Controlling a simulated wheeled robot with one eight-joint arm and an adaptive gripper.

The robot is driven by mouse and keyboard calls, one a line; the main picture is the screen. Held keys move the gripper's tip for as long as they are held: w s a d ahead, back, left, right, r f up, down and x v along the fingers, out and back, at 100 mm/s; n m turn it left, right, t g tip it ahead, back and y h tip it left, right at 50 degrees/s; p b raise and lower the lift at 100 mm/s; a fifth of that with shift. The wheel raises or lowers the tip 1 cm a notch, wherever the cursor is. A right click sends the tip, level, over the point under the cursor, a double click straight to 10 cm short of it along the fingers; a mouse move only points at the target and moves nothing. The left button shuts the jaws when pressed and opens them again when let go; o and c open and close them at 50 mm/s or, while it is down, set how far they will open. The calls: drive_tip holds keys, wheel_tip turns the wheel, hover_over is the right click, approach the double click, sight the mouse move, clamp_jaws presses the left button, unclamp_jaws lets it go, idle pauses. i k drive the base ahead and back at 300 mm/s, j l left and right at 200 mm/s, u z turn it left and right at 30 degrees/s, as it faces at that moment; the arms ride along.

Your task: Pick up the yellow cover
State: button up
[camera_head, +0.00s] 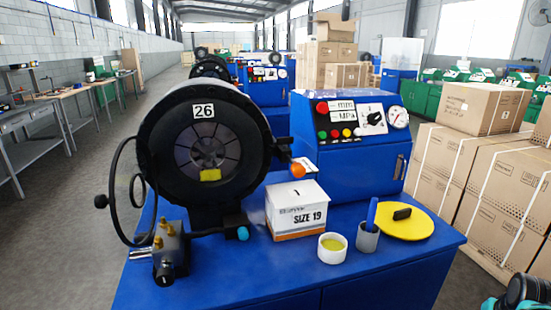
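The yellow cover (405,224) is a flat round disc with a short dark handle (402,213) on top. It lies flat on the blue machine's top (300,266), near the right edge. A grey cup (367,239) with a blue item standing in it is just to the left of the cover and hides a little of its left edge. Dark and teal parts at the bottom right corner look like my arm. No gripper fingers show.
A white tub (332,247) with yellow contents and a SIZE 19 box (297,211) stand left of the cup. The round black crimper head (205,145) and blue control box (348,150) rise behind. Cardboard boxes (500,190) are stacked at the right.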

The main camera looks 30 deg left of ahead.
sight(398, 220)
drive_tip(key=i+l+u, duration=0.15)
drive_tip(key=l, duration=0.15)
drive_tip(key=l+u, duration=0.15)
drive_tip(key=l, duration=0.15)
drive_tip(key=u, duration=1.7)
drive_tip(key=z, duration=1.15)
drive_tip(key=k+l+u, duration=0.2)
drive_tip(key=l+u, duration=0.2)
drive_tip(key=l, duration=0.2)
drive_tip(key=i+j, duration=0.4)
